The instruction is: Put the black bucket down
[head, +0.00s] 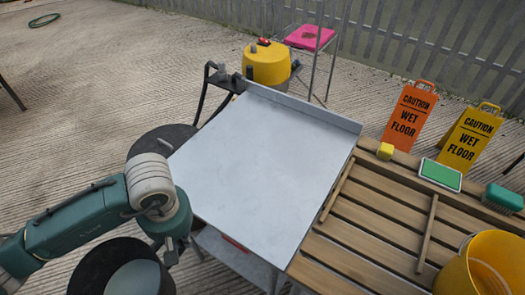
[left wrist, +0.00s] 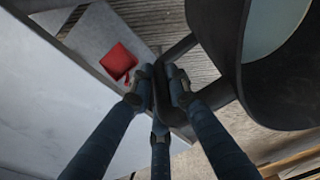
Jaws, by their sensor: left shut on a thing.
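The black bucket (head: 88,268) is at the bottom left in the head view, beside the near left side of the grey metal table (head: 260,170). A pale blue-grey surface shows inside it. In the left wrist view, the bucket (left wrist: 222,35) fills the upper right. My left gripper (left wrist: 161,86) is shut on a dark handle-like part at the bucket's side. In the head view, my left gripper (head: 172,250) is partly hidden by its own wrist, next to the bucket's rim. The bucket's underside is hidden. My right gripper is not in view.
The tabletop is bare. A slatted wooden bench (head: 370,225) adjoins it on the right, with a yellow bucket (head: 482,265), a green pad (head: 440,174) and a brush (head: 503,198). A red cloth (left wrist: 118,62) lies below the tabletop. A dark round thing (head: 150,142) stands behind my arm.

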